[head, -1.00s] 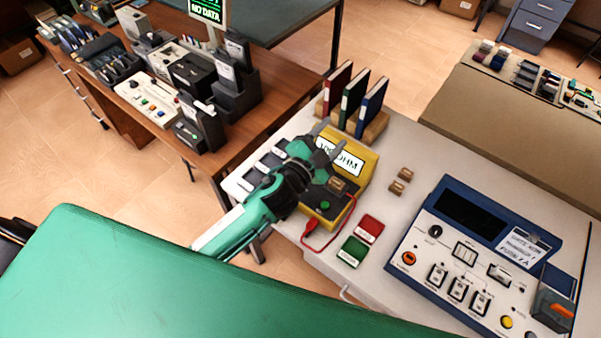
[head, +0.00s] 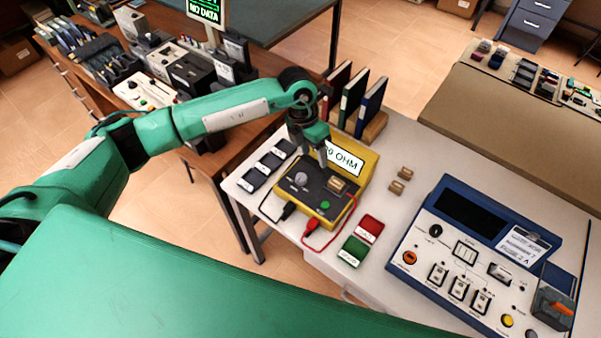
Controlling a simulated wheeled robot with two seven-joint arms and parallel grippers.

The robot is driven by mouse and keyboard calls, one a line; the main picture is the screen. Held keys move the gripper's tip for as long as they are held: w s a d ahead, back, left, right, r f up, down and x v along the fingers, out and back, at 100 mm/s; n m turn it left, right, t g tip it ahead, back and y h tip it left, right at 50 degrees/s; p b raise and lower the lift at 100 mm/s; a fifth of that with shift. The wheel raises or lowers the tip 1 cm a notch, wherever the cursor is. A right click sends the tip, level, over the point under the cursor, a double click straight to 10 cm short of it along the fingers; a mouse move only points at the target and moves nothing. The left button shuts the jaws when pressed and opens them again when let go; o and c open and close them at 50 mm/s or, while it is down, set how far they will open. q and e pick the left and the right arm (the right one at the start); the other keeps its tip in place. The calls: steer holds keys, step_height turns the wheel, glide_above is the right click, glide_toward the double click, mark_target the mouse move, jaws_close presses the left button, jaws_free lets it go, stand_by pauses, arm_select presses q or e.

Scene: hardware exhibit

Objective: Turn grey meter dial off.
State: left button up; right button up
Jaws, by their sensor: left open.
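The yellow meter (head: 328,213) stands on the white table, with a dark front panel and a screen reading "OHM", its left part hidden. The grey dial (head: 301,179) is at the panel's left, in plain view. My left gripper (head: 322,160) points down over the back of the panel, right of and behind the dial. It looks apart from the dial and is open, with nothing visible between the fingers. My right gripper is not in view.
A brown block (head: 338,185) and a green button (head: 325,205) are on the panel. Black and red leads plug into its front. Books (head: 354,102) stand behind. Red (head: 369,229) and green (head: 353,251) boxes lie in front. A blue-framed instrument (head: 480,255) fills the right.

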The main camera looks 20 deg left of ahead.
mark_target(301, 177)
arm_select(q)
steer(key=w+a+y, duration=0.1)
steer(key=a+y, duration=0.1)
steer(key=a, duration=0.2)
steer(key=f+p, duration=0.1)
steer(key=f, duration=0.3)
steer(key=f+p, duration=0.2)
steer(key=f, duration=0.2)
steer(key=f+p, duration=0.1)
steer(key=f, duration=0.3)
steer(key=shift+d+f+p, duration=0.15)
steer(key=shift+d+p, duration=0.1)
steer(key=shift+p, duration=0.15)
steer(key=shift+f, duration=0.4)
steer(key=c, duration=1)
